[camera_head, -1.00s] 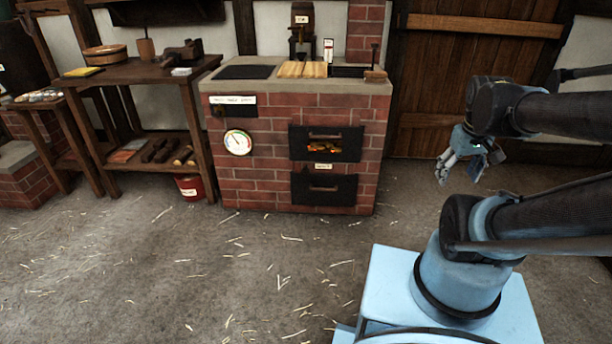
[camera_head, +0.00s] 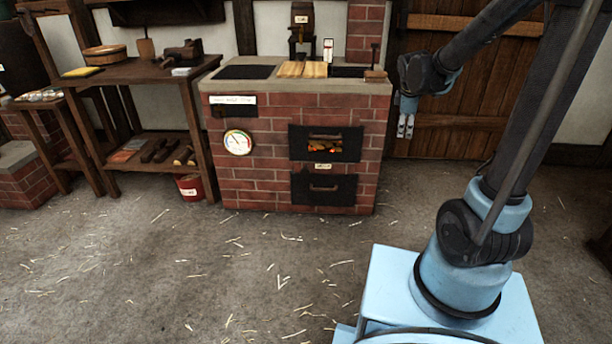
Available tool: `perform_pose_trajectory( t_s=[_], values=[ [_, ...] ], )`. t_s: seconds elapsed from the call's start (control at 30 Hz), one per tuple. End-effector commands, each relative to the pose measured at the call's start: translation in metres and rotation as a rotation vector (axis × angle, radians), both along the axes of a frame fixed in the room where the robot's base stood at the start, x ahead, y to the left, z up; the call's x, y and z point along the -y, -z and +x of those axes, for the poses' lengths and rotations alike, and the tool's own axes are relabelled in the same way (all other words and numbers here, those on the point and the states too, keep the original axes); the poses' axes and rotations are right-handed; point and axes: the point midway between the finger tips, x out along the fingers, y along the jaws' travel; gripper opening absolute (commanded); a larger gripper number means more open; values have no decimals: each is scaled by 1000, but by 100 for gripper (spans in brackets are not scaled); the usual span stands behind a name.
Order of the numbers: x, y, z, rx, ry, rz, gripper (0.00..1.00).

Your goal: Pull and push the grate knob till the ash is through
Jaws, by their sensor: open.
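The brick stove (camera_head: 262,180) stands at the back middle. A dark plate (camera_head: 234,111) sits at its upper left front under a white label (camera_head: 232,100). A small knob-like part shows at the plate's left end; it is too small to tell for sure that it is the grate knob. Embers glow behind the upper fire door (camera_head: 326,144). Below it is a lower dark door (camera_head: 323,189) with a handle, shut. No ash can be made out. My gripper (camera_head: 405,132) is open and empty, pointing down, right of the stove and well apart from the plate.
A round gauge (camera_head: 238,142) is on the stove front. Boards (camera_head: 302,69) and a grinder-like device (camera_head: 302,30) are on top. The straw-strewn floor in front is clear.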

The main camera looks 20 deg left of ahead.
Motion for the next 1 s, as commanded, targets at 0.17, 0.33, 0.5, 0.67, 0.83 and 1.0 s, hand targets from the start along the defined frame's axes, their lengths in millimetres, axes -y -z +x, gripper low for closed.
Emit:
perform_pose_trajectory(
  t_s=[0.17, 0.33, 0.5, 0.67, 0.83, 1.0],
  values=[
    [-46, 19, 40, 28, -192, -84, 66],
    [-92, 41, 72, 57, -375, -170, 66],
    [-140, 70, 99, 87, -554, -259, 66],
    [-187, 101, 117, 119, -722, -346, 66],
    [-238, 139, 131, 155, -897, -443, 66],
    [-288, 181, 137, 193, -1068, -544, 66]
  ],
)
